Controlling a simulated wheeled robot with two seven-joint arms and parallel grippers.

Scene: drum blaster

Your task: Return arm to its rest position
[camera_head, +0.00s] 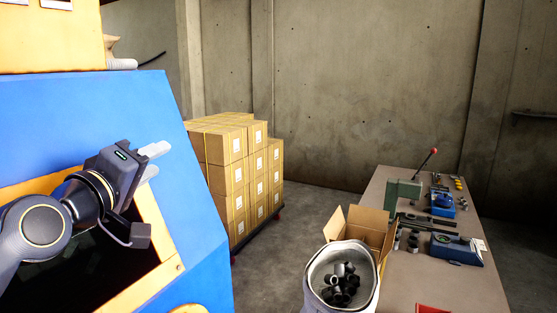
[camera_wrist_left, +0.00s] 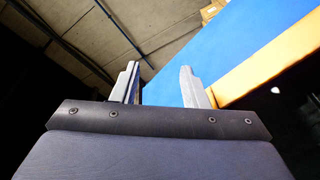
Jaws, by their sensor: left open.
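My left arm comes in from the left in the head view, and its gripper (camera_head: 152,160) is in front of the blue and orange blaster machine (camera_head: 95,108). The gripper is raised beside the machine's dark opening and points to the right. In the left wrist view the two pale fingers of the left gripper (camera_wrist_left: 162,88) stand apart with nothing between them. The blue panel of the machine (camera_wrist_left: 232,60) and an orange edge show beyond the fingers. My right gripper is not in view.
A bucket (camera_head: 318,270) of dark parts stands before an open cardboard box (camera_head: 367,222). A workbench (camera_head: 440,287) with tools is at the right. Stacked cartons (camera_head: 228,180) stand on a pallet behind the machine. Free floor lies between the cartons and the bench.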

